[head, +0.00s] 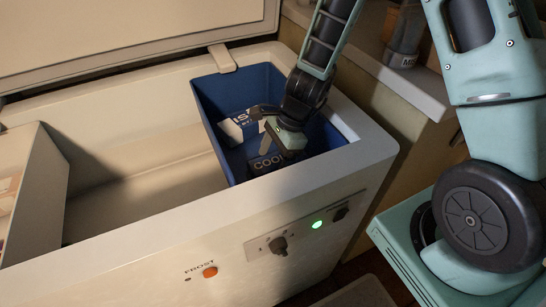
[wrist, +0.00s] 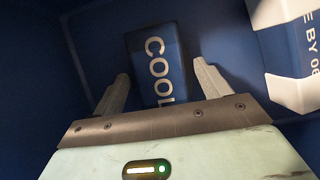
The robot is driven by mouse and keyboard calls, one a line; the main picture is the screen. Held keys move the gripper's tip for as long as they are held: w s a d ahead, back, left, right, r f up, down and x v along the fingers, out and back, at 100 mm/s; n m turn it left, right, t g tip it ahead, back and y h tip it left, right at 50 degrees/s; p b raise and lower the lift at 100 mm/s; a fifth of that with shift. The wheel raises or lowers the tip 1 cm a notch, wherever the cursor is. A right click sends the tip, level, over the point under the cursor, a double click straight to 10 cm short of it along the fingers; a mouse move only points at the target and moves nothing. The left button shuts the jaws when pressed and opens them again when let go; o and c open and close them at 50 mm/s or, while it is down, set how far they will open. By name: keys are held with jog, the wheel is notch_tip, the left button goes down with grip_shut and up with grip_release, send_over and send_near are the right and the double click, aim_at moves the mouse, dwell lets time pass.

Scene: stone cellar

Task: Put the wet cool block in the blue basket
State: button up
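The cool block (head: 264,164) is a dark blue block with white "COOL" lettering, lying inside the blue basket (head: 208,112). Whether it is wet does not show. In the wrist view the block (wrist: 152,45) lies beyond and between my fingertips, with a gap at each side. My gripper (wrist: 161,69) is open and empty, pointing down into the basket (wrist: 92,50). In the head view my gripper (head: 266,146) is inside the basket, just above the block, and hides part of it.
A white box with blue print (head: 239,127) also lies in the basket, left of my gripper; it shows at the right of the wrist view (wrist: 283,45). The basket sits in the right end of a white chest freezer (head: 110,245) with its lid (head: 110,35) raised. The freezer's middle is empty.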

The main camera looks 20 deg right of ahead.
jog(key=p+v, duration=0.5)
jog(key=v, duration=0.7)
jog(key=s+a+r+n+h, duration=0.1)
jog(key=s+a+r+n, duration=0.3)
jog(key=s+n, duration=0.2)
jog(key=s+a+r+n+h, duration=0.1)
jog(key=s+a+r+n, duration=0.2)
jog(key=s+n, duration=0.4)
jog(key=s+a+r+n+h, duration=0.1)
jog(key=s+a+r+n, duration=0.3)
jog(key=n, duration=0.7)
jog(key=shift+s+a+r+n+h, duration=0.15)
jog(key=shift+s+n+h, duration=0.05)
jog(key=shift+s, duration=0.4)
jog(key=shift+s+a+r+n+h, duration=0.2)
jog(key=shift+s, duration=0.4)
jog(key=shift+s+d+r+n, duration=0.1)
jog(key=shift+s+n, duration=0.15)
jog(key=shift+n, duration=0.25)
notch_tip(320, 180, up, 14)
jog(key=p, duration=1.4)
jog(key=shift+r, duration=0.25)
